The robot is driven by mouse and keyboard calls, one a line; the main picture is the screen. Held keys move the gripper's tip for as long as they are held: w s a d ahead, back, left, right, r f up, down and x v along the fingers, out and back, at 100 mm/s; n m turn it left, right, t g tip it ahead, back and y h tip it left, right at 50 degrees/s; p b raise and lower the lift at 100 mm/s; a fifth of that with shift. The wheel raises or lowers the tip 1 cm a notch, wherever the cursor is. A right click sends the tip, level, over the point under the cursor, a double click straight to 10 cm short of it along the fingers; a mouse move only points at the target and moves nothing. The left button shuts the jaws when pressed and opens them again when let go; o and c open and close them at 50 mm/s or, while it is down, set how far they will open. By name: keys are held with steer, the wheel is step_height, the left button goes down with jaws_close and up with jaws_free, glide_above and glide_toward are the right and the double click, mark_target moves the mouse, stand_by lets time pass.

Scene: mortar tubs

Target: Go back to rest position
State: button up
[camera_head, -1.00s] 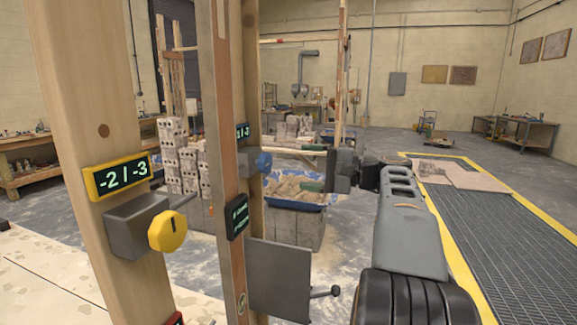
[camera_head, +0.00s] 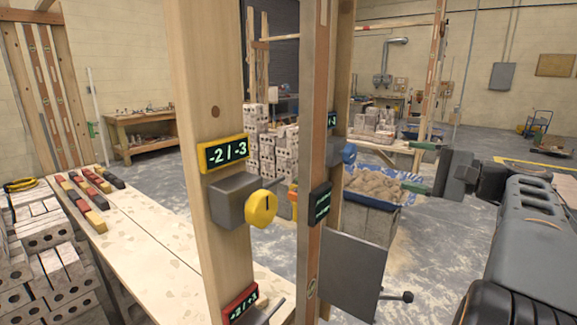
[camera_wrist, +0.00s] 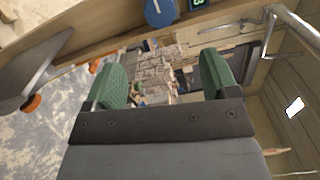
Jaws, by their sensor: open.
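My gripper (camera_head: 418,167) shows at the right of the head view, at the end of my arm, with its green fingers pointing left toward the wooden posts. In the wrist view my gripper (camera_wrist: 163,82) has its two green pads wide apart, with nothing between them. It is open and empty. Beyond the pads, grey blocks (camera_wrist: 155,68) show in the distance. The fingertips appear apart from the posts and the blue tub (camera_head: 385,185) of mortar.
Close in front stand a wooden post (camera_head: 210,80) with a yellow knob (camera_head: 261,207), and a second post (camera_head: 313,120) with a grey plate (camera_head: 350,275). A bench (camera_head: 135,225) with bricks is at left. Stacked blocks (camera_head: 270,150) stand behind. Open floor shows at lower middle right.

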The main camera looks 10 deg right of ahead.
step_height(320, 180, down, 14)
steer(key=m+g+h+p, duration=0.2)
steer(key=g+h, duration=0.2)
steer(key=h, duration=0.2)
steer(key=s+a+f+n+g+h+p, duration=0.3)
steer(key=s+a+n+p, duration=0.1)
steer(key=a, duration=0.2)
steer(key=s+a+f+n+g+h+p, duration=0.2)
steer(key=s+a+f+n+g+p, duration=0.15)
steer(key=a, duration=0.25)
steer(key=s+a+r+n+h+p, duration=0.1)
steer(key=s+a+r+n+p, duration=0.2)
steer(key=a+n, duration=0.3)
steer(key=shift+s+a+t+p, duration=0.35)
steer(key=shift+s+a+p, duration=0.15)
steer(key=shift+a, duration=0.7)
